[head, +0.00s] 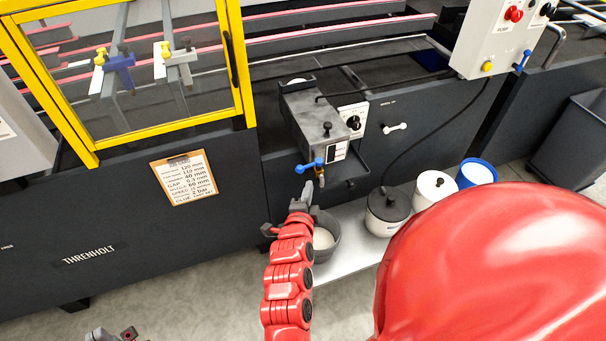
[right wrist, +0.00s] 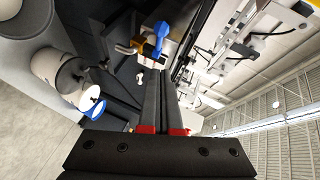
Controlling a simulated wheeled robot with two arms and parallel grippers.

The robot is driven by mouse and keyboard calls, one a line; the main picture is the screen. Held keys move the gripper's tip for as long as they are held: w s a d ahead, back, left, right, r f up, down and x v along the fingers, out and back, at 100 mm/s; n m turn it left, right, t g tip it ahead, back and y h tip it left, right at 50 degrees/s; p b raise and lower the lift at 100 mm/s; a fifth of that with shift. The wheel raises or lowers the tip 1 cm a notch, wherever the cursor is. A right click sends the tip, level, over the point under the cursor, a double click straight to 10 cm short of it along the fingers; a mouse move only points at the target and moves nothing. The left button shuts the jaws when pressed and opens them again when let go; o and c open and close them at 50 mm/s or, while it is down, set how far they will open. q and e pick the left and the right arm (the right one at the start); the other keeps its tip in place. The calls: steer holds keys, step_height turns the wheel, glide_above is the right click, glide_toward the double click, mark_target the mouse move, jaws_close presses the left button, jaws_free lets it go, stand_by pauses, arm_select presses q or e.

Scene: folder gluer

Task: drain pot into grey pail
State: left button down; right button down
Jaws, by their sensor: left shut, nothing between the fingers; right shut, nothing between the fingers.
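The grey glue pot (head: 325,110) is fixed to the machine front, with a black knob on top. Its drain valve has a blue lever (head: 308,166) and a brass spout (head: 321,180); lever (right wrist: 160,36) and spout (right wrist: 124,49) also show in the right wrist view. The grey pail (head: 332,250) stands below the spout, with whitish material inside, partly hidden by my arm. My right gripper (head: 307,192) is shut and empty, just below the lever; its fingers (right wrist: 152,72) point toward the valve. My left gripper (head: 112,335) is shut and empty at the bottom edge, mostly cut off.
A lidded pot (head: 388,212), a white container (head: 434,188) and a blue-rimmed one (head: 477,173) stand right of the pail on a light shelf (head: 345,262). A yellow-framed guard (head: 240,70) is at left. My red arm link hides the lower right.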

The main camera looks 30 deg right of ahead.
mark_target(306, 168)
steer(key=w, duration=0.2)
steer(key=w+d+f+p, duration=0.1)
steer(key=w+d+f, duration=0.1)
steer(key=w, duration=0.1)
steer(key=shift+w+d+f, duration=0.2)
steer(key=shift+w+d, duration=0.05)
steer(key=shift+w, duration=0.1)
steer(key=shift+w+f, duration=0.15)
steer(key=shift+w, duration=0.15)
